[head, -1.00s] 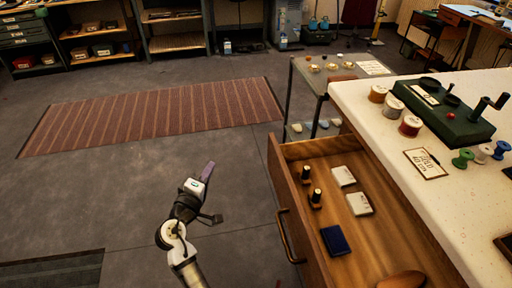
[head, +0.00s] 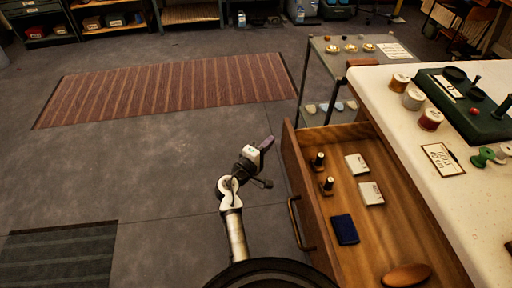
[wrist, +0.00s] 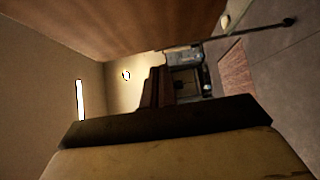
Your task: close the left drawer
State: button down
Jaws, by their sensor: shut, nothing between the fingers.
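The left drawer (head: 380,246) is pulled open from the side of the white-topped table. Its wooden front panel (head: 296,176) faces left and carries a dark bar handle (head: 297,222). Inside lie two small dark bottles, two white boxes, a dark blue box (head: 344,229) and a brown oval object (head: 406,275). My gripper (head: 267,143) is shut and empty, just left of the far end of the front panel. A small gap seems to show between them. In the wrist view a brown wooden surface (wrist: 110,22) fills the top; I cannot tell which part it is.
The table (head: 395,110) holds thread spools, a dark green box (head: 468,102) and a label card. A glass shelf stand (head: 350,62) stands beyond the drawer. Open floor with a striped rug (head: 170,88) lies to the left.

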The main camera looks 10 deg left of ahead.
jog(key=shift+w+d, duration=0.2)
jog(key=shift+d, duration=0.35)
jog(key=shift+w+d, duration=0.15)
jog(key=shift+d, duration=0.35)
